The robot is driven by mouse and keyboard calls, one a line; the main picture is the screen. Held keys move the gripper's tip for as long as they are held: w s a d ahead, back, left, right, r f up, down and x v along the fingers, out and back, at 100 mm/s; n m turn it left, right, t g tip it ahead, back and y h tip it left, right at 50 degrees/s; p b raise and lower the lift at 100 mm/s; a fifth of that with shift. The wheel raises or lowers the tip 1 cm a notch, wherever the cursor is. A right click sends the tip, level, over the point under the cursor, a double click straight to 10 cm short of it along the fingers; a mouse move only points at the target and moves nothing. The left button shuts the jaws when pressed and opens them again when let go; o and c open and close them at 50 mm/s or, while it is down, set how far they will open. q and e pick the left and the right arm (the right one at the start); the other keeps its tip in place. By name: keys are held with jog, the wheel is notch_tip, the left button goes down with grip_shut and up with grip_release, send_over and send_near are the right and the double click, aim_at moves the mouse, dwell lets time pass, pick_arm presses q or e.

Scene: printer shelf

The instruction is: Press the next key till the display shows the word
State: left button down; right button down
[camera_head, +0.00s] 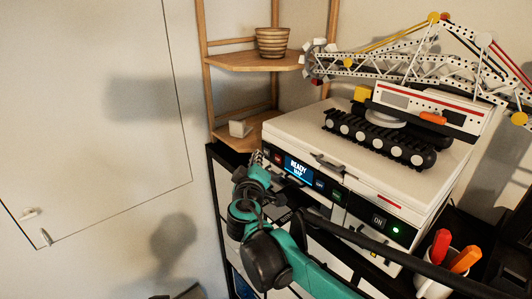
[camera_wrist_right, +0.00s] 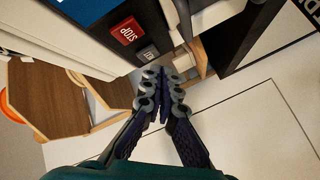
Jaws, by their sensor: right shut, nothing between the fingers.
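The white printer (camera_head: 290,130) stands on a dark shelf unit. Its blue display (camera_head: 298,169) shows READY on the upper line; the smaller lower line is hard to read. A red STOP key (camera_head: 277,159) and a grey key (camera_head: 266,153) lie left of the display. A blue-lettered key (camera_head: 320,184) and a green key (camera_head: 338,196) lie right of it. I cannot tell which is the next key. My right gripper (camera_head: 257,158) is shut and empty by the panel's left end. In the right wrist view its fingertips (camera_wrist_right: 164,92) are near the grey key (camera_wrist_right: 149,54) and STOP key (camera_wrist_right: 127,31).
A toy crane (camera_head: 400,110) stands on the printer. An ON key (camera_head: 379,221) with a green light is farther right. A cup of pens (camera_head: 435,285) stands at lower right. A wooden corner shelf (camera_head: 255,61) with a striped pot (camera_head: 272,42) is behind. The wall side is clear.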

dwell(0.4)
jog(key=shift+w+d, duration=0.3)
jog(key=shift+d, duration=0.05)
jog(key=shift+w+d, duration=0.2)
jog(key=shift+d, duration=0.15)
dwell(0.7)
jog(key=shift+s+a, duration=0.1)
jog(key=shift+a, duration=0.05)
jog(key=shift+s+a, duration=0.4)
jog(key=shift+a, duration=0.1)
jog(key=s+a, duration=0.1)
jog(key=a, duration=0.1)
jog(key=s+a, duration=0.2)
dwell(0.6)
